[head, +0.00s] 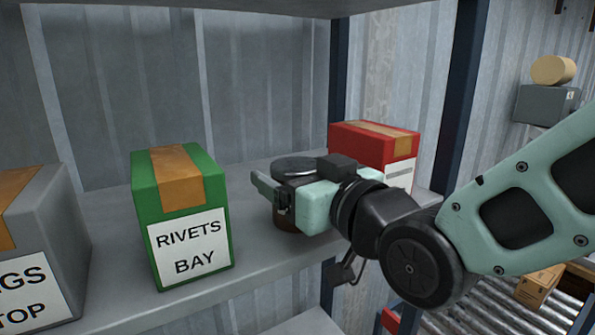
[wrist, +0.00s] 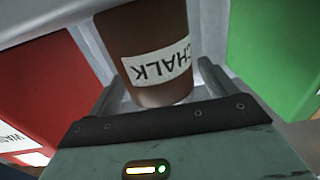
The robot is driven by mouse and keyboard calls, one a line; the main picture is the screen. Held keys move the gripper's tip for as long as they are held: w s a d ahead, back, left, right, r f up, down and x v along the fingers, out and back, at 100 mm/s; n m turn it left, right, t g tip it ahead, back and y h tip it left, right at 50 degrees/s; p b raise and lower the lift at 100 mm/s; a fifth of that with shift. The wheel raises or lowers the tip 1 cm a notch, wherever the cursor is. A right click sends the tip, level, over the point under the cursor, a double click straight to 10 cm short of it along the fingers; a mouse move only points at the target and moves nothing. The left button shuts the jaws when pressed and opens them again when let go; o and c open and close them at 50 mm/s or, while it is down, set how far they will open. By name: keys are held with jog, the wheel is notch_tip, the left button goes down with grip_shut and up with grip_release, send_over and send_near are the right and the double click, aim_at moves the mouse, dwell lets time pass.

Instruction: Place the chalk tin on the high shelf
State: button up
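The chalk tin is a brown cylinder with a dark grey lid (head: 297,167). In the head view it stands upright on the grey shelf (head: 120,235), between the green and red boxes, and my gripper hides much of it. In the wrist view the brown tin (wrist: 150,25) shows its white CHALK label upside down. My gripper (head: 272,190) is at the tin, with one finger showing on its left in the head view. In the wrist view the fingers (wrist: 160,85) lie on either side of the tin, with gaps visible beside it, so they look open.
A green RIVETS BAY box (head: 188,215) stands left of the tin, and a grey box (head: 40,245) farther left. A red box (head: 375,150) is behind on the right, near a dark upright (head: 460,100). Another shelf (head: 270,5) lies overhead.

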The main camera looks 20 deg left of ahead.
dwell(0.3)
jog(key=b+v, duration=0.5)
jog(key=v, duration=0.7)
jog(key=shift+b, duration=0.3)
jog(key=d+f+m+g+h, duration=0.1)
jog(key=d+f+g+h, duration=0.2)
jog(key=f, duration=0.5)
jog(key=d+f+m+g+h, duration=0.1)
jog(key=d+f+h, duration=0.35)
jog(key=f, duration=0.25)
jog(key=s+d+f+m+g+h, duration=0.1)
jog(key=s+d+f+g+h, duration=0.5)
jog(key=s+d+f, duration=0.2)
jog(key=s+d, duration=0.2)
jog(key=shift+d+f+g, duration=0.2)
jog(key=shift+d+g, duration=0.2)
